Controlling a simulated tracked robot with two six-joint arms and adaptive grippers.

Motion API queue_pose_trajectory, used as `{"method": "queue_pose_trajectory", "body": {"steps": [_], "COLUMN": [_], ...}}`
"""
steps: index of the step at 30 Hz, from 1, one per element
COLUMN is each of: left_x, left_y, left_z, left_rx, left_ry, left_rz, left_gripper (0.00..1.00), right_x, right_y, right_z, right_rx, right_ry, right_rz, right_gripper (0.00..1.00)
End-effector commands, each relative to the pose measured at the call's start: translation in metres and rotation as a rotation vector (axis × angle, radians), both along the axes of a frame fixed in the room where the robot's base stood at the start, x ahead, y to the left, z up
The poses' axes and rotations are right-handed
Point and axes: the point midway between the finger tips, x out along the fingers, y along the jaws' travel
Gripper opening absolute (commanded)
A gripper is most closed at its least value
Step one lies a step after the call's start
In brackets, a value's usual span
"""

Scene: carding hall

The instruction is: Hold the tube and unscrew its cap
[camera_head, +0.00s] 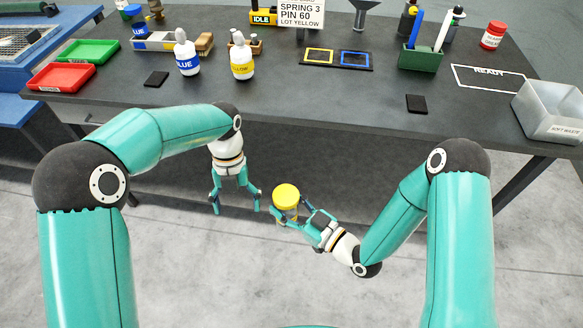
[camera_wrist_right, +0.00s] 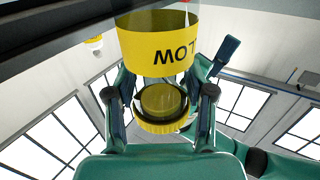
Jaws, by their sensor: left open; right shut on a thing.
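The tube shows in the head view by its yellow cap (camera_head: 286,192), which faces up in front of the table. My right gripper (camera_head: 291,214) is shut on the tube, its fingers around it just below the cap. In the right wrist view, which is upside down, a yellow label band (camera_wrist_right: 158,46) reading "LOW" and a ribbed yellow part (camera_wrist_right: 163,127) show near the fingers. How they join is hard to tell. My left gripper (camera_head: 236,208) is open and empty, pointing down, just left of the cap and apart from it.
The dark table (camera_head: 300,105) lies beyond both grippers. On it stand a blue-labelled bottle (camera_head: 187,55), a yellow-labelled bottle (camera_head: 241,58), a green holder (camera_head: 420,57) and a grey bin (camera_head: 551,108). A red tray (camera_head: 62,78) is at left. The floor space around my grippers is clear.

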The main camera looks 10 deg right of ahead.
Motion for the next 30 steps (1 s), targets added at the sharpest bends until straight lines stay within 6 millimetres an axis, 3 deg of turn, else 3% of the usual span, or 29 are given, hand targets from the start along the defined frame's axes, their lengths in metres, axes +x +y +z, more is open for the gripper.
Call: {"method": "queue_pose_trajectory", "body": {"steps": [1, 6, 9, 13, 20, 30], "left_x": [0.010, 0.026, 0.022, 0.011, 0.005, 0.004], "left_y": [-0.017, -0.068, -0.095, -0.118, -0.128, -0.128], "left_z": [0.022, 0.073, 0.092, 0.103, 0.097, 0.049], "left_rx": [-0.002, -0.027, -0.043, -0.050, -0.051, -0.051], "left_ry": [-0.048, -0.185, -0.232, -0.254, -0.260, -0.257], "left_rz": [-0.045, -0.128, -0.175, -0.225, -0.251, -0.249], "left_gripper": [0.83, 0.83, 0.83, 0.83, 0.83, 0.83], "right_x": [0.000, 0.000, 0.000, 0.000, 0.000, 0.000], "right_y": [0.000, 0.000, 0.000, 0.000, 0.000, 0.000], "right_z": [0.000, 0.000, 0.000, 0.000, 0.000, 0.000], "right_rx": [0.001, 0.001, 0.001, 0.001, 0.001, 0.001], "right_ry": [-0.001, -0.001, -0.001, -0.001, -0.001, -0.001], "right_rz": [0.000, 0.000, 0.000, 0.000, 0.000, 0.000], "right_gripper": [0.00, 0.00, 0.00, 0.00, 0.00, 0.00]}}
